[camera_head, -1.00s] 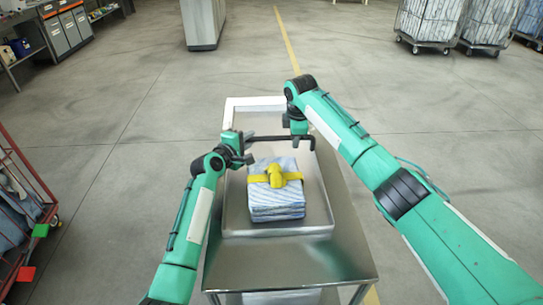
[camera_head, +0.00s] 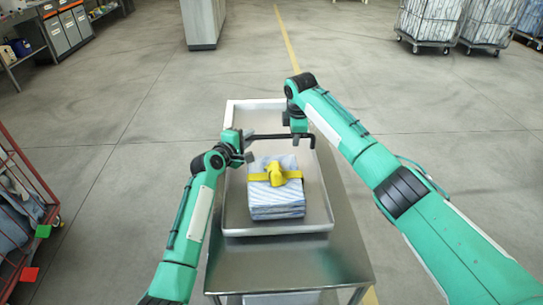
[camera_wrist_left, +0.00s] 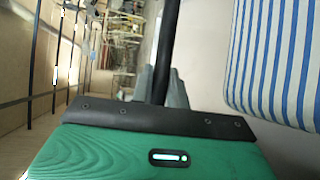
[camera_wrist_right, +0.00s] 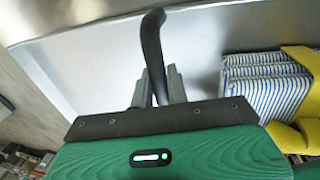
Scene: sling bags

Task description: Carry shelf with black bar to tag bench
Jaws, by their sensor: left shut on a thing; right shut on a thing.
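The steel shelf (camera_head: 290,262) with a raised-rim tray top stands directly in front of me, its black bar (camera_head: 270,137) running across near the far end. My left gripper (camera_head: 248,146) is shut on the bar at its left part; the left wrist view shows the bar (camera_wrist_left: 168,45) between the fingers. My right gripper (camera_head: 298,133) is shut on the bar near its right end, and the bent bar end (camera_wrist_right: 152,40) shows in the right wrist view. I cannot tell which bench, if any in view, is the tag bench.
A blue-and-white striped folded stack (camera_head: 277,205) with a yellow strap (camera_head: 274,177) lies on the tray. A red rack (camera_head: 25,180) stands close at left. Wheeled cages (camera_head: 428,22) stand far right. Floor between is clear.

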